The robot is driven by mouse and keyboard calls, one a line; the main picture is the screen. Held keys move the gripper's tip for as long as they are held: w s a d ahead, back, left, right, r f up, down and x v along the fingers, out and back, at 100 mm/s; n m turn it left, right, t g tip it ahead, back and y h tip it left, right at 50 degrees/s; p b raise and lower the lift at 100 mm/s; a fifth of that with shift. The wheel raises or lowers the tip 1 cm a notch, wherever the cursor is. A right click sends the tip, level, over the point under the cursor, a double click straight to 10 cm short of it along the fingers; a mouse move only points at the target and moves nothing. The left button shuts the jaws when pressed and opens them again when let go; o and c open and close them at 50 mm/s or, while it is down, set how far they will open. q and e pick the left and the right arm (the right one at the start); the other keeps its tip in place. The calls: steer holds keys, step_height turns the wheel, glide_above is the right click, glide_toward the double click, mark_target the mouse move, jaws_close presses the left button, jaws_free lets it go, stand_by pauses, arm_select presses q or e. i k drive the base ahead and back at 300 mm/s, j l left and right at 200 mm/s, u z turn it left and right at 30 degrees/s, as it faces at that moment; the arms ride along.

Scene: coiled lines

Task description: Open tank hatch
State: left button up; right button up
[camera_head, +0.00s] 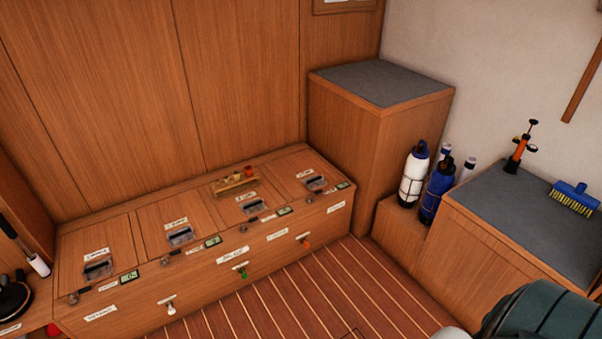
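A long low wooden bench (210,286) runs along the wall at left and centre. Its top has several closed, flush hatch lids: a leftmost lid (72,247), a second lid (152,222), a third lid (217,204) and a rightmost lid (292,170). Each lid has a recessed metal latch plate and a small white label; the labels are too small to read. Small green-marked gauges and metal fittings sit along the top's front edge. White, green and orange valve handles stick out of the bench front. Neither of my grippers shows.
A small wooden rack (234,183) stands on the bench top at the back. A tall grey-topped cabinet (380,84) closes the right end. Bottles (413,176), a blue brush (574,196) and an orange pump (518,155) are at right. The striped floor (330,290) is clear; a dark green rounded object (545,315) is at lower right.

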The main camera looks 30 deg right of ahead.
mark_target(302, 173)
steer(key=i+l, duration=0.35)
steer(key=l, duration=0.15)
steer(key=i+l, duration=0.3)
steer(key=l, duration=0.2)
